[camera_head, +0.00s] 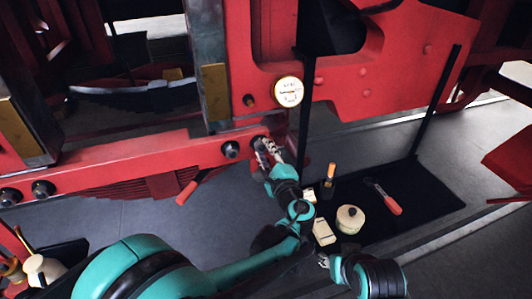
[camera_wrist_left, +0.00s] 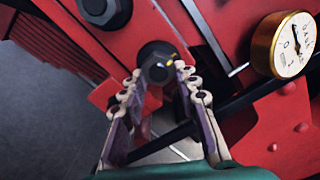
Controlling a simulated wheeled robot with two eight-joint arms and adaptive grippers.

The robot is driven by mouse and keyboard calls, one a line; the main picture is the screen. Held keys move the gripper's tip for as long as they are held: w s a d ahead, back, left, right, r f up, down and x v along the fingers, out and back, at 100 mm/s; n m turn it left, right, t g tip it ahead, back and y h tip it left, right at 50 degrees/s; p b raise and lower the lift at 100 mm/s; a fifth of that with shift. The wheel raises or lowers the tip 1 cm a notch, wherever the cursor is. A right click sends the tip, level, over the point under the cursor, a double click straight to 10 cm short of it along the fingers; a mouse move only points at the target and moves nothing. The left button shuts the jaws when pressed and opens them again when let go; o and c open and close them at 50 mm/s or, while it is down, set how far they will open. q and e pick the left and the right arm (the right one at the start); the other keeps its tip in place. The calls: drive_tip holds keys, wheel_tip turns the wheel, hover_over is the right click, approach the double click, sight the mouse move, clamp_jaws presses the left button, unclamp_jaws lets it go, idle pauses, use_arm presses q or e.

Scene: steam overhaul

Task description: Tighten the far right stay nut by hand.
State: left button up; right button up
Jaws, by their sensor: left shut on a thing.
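The far right stay nut (camera_wrist_left: 157,64) is a dark hex nut at the right end of the red beam (camera_head: 130,165). In the left wrist view it sits between the fingertips of my left gripper (camera_wrist_left: 158,75), which is shut on it. In the head view my left gripper (camera_head: 267,149) reaches up to the beam end and mostly covers this nut. A neighbouring dark nut (camera_head: 231,149) is just to its left and also shows in the wrist view (camera_wrist_left: 100,8). My right gripper (camera_head: 324,262) is low in the head view, away from the nuts; its fingers are too small to read.
A round gauge (camera_head: 289,91) is above right of the nut. A black mat (camera_head: 430,205) on the floor holds a round canister (camera_head: 350,219), a red-handled tool (camera_head: 385,200) and small boxes. Two more nuts (camera_head: 42,189) are at the beam's left. A dark upright post (camera_head: 305,120) stands close right.

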use_arm(q)
drive_tip(key=shift+a+r+m, duration=0.1)
drive_tip(key=shift+m, duration=0.3)
drive_tip(key=o, duration=1)
drive_tip(key=shift+o, duration=0.8)
drive_tip(key=shift+w, duration=0.1)
